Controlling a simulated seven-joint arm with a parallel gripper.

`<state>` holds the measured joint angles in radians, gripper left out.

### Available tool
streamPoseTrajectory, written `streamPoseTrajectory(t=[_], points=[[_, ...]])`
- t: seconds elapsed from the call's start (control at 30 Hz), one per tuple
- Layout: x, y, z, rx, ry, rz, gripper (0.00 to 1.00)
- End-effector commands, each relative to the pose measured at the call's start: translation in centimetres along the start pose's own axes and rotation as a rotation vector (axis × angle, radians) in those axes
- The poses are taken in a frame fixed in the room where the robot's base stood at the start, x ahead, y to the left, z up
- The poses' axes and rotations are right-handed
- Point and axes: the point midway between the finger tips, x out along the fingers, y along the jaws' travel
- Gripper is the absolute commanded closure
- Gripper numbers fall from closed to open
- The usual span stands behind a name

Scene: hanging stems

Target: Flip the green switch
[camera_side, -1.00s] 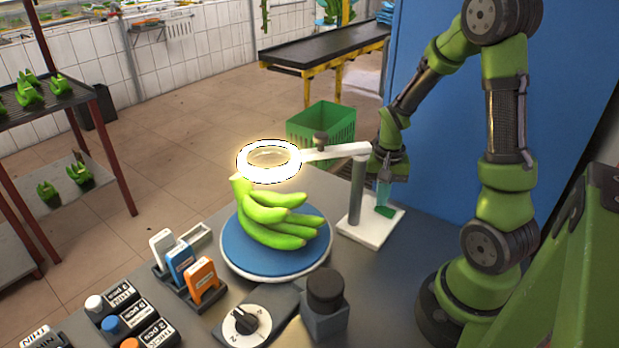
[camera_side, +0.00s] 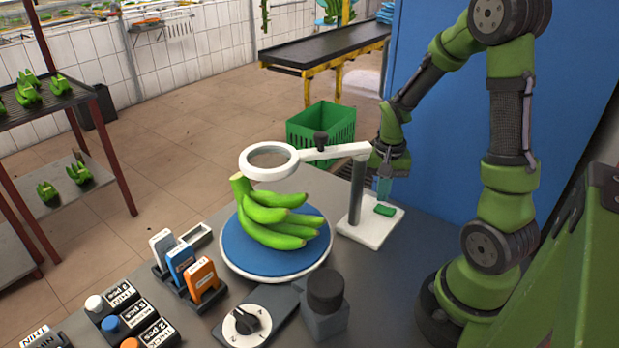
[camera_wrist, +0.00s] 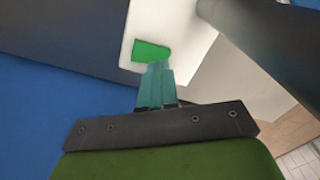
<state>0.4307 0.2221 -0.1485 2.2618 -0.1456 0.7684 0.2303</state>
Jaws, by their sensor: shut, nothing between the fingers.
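The green switch (camera_side: 384,210) sits on the white base plate (camera_side: 362,228) of the ring lamp; it also shows in the wrist view (camera_wrist: 150,51). The lamp's ring (camera_side: 268,162) is unlit, held out on a white arm from a dark post (camera_side: 356,192). My gripper (camera_side: 383,192) is shut and empty, pointing down just above the switch. In the wrist view its teal fingers (camera_wrist: 155,72) overlap the switch's near edge. A small gap shows between fingertips and switch in the side view.
A banana bunch (camera_side: 265,218) lies on a blue round plate (camera_side: 240,262) under the ring. A dial (camera_side: 246,321), a dark knob block (camera_side: 325,300), card holders (camera_side: 188,262) and buttons (camera_side: 110,322) stand at the front. The lamp post stands close beside my gripper.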

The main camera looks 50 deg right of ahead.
Motion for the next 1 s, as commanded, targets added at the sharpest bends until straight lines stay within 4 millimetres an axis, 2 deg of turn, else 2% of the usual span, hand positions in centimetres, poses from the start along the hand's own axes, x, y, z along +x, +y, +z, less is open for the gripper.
streamPoseTrajectory(t=[0.53, 1.0], points=[[-4.3, 0.0, 0.0, -0.002, 0.002, -0.001, 1.0], [-5.2, -0.2, -0.1, 0.01, 0.009, -0.008, 1.0]])
